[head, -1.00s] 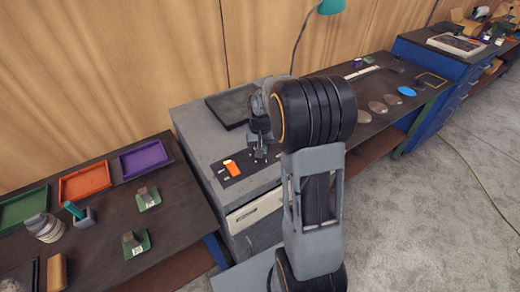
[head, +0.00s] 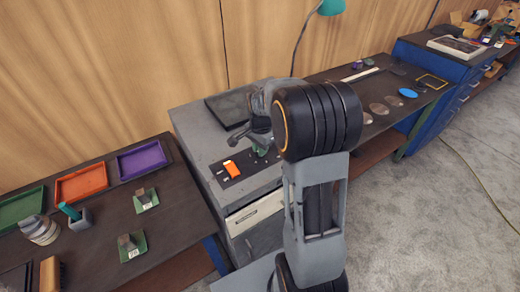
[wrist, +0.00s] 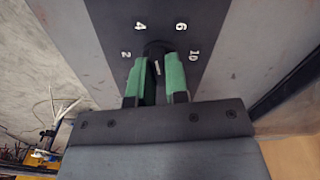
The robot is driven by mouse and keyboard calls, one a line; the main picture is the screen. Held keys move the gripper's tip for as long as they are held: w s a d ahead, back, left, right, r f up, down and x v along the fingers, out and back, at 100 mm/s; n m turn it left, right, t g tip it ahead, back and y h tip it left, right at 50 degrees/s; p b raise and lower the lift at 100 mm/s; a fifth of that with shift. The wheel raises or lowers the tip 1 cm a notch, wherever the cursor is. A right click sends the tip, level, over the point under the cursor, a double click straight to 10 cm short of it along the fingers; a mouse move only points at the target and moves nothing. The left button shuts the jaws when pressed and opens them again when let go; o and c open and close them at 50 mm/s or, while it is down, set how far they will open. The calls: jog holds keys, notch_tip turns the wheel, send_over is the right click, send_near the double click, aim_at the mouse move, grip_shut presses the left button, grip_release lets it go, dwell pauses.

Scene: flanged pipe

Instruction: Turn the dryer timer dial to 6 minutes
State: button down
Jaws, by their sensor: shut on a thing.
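The timer dial (wrist: 154,48) is a dark knob on a black panel, with white numbers 2, 4, 6 and 10 around its far side. My gripper (wrist: 158,73) is shut on the dial, one green fingertip on each side. A short white mark shows between the fingertips; I cannot tell surely which number it points to. In the head view my gripper (head: 262,149) reaches down to the panel (head: 232,180) on top of the grey dryer cabinet (head: 203,150). My arm and gripper hide the dial there.
An orange switch (head: 231,167) sits on the panel left of my gripper. A dark flat slab (head: 228,108) lies behind on the cabinet top. A bench (head: 105,200) with trays stands left, another with discs (head: 380,109) right. A lamp (head: 330,6) rises behind.

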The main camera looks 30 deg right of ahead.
jog(key=m, duration=0.4)
jog(key=shift+m+b, duration=0.45)
jog(key=shift+m, duration=1.45)
jog(key=c, duration=1.1)
grip_release()
notch_tip(320, 180, up, 14)
jog(key=shift+f+b, duration=0.1)
jog(key=shift+b, duration=0.25)
